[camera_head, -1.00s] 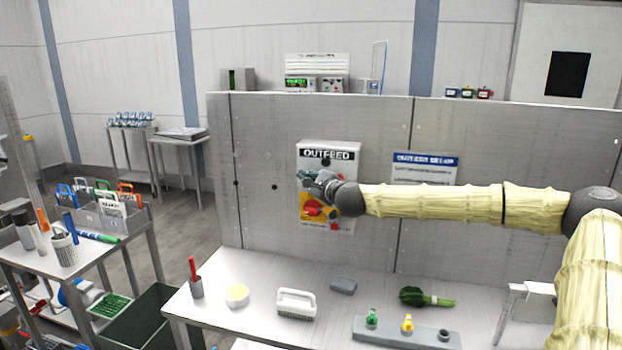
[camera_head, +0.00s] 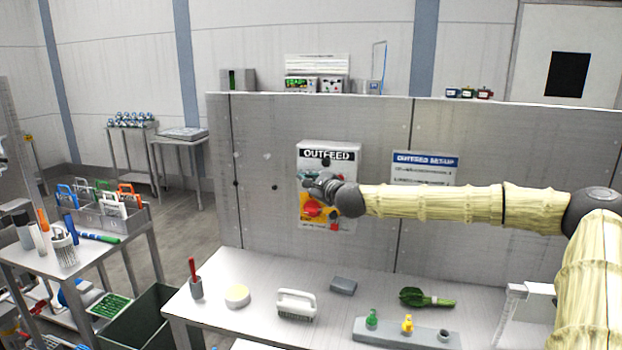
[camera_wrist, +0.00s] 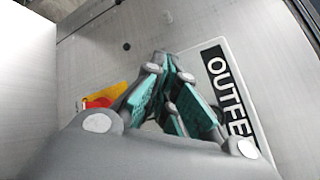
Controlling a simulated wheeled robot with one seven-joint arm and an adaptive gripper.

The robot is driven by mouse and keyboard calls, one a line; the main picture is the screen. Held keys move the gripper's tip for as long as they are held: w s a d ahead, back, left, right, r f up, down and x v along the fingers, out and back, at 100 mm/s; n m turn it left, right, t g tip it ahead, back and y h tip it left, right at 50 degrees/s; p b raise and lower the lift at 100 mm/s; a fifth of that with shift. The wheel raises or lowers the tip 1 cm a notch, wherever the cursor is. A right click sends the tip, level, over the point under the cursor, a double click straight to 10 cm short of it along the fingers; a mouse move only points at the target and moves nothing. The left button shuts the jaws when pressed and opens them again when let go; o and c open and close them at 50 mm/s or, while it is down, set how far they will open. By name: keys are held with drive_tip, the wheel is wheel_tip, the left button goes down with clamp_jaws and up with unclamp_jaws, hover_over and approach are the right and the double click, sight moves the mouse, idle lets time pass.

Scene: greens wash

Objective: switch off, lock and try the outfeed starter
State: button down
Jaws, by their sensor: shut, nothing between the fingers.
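The outfeed starter (camera_head: 342,150) is a pale box on the grey panel, labelled OUTFEED, with a yellow plate and a red rotary handle (camera_head: 313,208). In the wrist view the OUTFEED label (camera_wrist: 229,97) stands right of the fingers, and part of the red handle (camera_wrist: 98,102) on yellow shows at left. My gripper (camera_head: 306,178) is in front of the box, just above the red handle. Its teal-padded fingers (camera_wrist: 165,62) are shut and empty. Whether the fingertips touch the box I cannot tell. The gripper hides part of the box face. Padlocks (camera_head: 128,194) with coloured shackles stand on a rack at left.
A blue-headed notice (camera_head: 425,168) hangs right of the starter. A dark bin (camera_head: 140,325) stands left of the bench.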

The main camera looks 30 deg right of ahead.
drive_tip(key=shift+w+d, duration=0.1)
drive_tip(key=shift+w, duration=0.05)
drive_tip(key=shift+w+d+b, duration=0.2)
drive_tip(key=shift+b, duration=0.1)
drive_tip(key=shift+w+d+b, duration=0.25)
drive_tip(key=shift+d+b, duration=0.05)
drive_tip(key=shift+d, duration=0.05)
idle(1.3)
drive_tip(key=shift+a, duration=0.1)
drive_tip(key=shift+s+a, duration=0.55)
drive_tip(key=shift+a, duration=0.05)
drive_tip(key=shift+s+a, duration=1.65)
drive_tip(key=shift+a, duration=0.25)
